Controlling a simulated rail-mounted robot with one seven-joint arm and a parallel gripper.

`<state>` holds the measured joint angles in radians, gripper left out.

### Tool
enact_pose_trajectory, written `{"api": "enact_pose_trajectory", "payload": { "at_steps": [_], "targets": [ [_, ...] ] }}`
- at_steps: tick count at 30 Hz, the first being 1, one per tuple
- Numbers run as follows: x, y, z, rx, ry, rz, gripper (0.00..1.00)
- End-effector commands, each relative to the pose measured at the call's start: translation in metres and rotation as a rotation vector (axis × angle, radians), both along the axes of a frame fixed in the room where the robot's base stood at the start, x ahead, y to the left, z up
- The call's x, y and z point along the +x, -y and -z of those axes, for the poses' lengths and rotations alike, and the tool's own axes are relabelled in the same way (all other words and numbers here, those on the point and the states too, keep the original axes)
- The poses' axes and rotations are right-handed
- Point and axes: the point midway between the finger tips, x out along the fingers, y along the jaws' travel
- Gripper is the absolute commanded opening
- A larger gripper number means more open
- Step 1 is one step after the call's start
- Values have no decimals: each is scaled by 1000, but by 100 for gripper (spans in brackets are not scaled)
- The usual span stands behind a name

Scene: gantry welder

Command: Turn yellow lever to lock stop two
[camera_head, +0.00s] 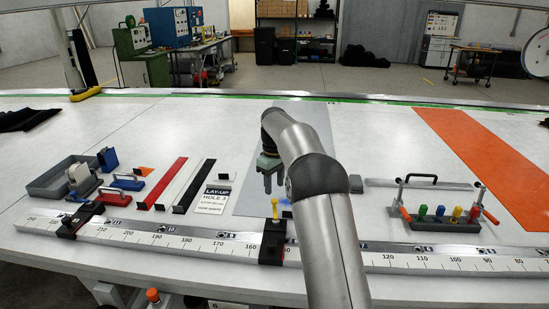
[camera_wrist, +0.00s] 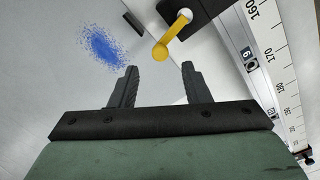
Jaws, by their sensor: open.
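The yellow lever (camera_head: 275,209) stands on a black stop block (camera_head: 272,245) clamped on the ruled rail, near the 160 to 150 marks. In the wrist view the lever (camera_wrist: 172,37) shows as a yellow arm with a white round end and a rounded yellow knob. The black block (camera_wrist: 197,12) is partly cut off at the top edge. My gripper (camera_head: 273,187) points down behind and just above the lever in the head view. In the wrist view my gripper (camera_wrist: 158,72) is open and empty, its fingertips short of the knob and apart from it.
The ruled rail (camera_head: 190,239) runs along the table's front edge. A blue speckled patch (camera_wrist: 100,43) marks the plate. A rack of coloured handles (camera_head: 445,223) stands right. The orange strip area is clear.

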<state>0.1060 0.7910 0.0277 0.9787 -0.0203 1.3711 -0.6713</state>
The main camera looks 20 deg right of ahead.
Motion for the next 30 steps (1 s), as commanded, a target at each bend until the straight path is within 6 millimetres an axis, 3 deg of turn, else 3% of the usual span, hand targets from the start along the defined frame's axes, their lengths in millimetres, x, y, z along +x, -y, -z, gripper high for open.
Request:
{"api": "enact_pose_trajectory", "payload": {
  "at_steps": [6, 13, 19, 30],
  "targets": [
    [1, 0, -56, -1, 6, 1, 43],
    [1, 0, -101, -1, 3, 1, 43],
    [0, 0, -116, -1, 1, 1, 43],
    [0, 0, -117, 0, 0, 1, 43]
  ]
}}
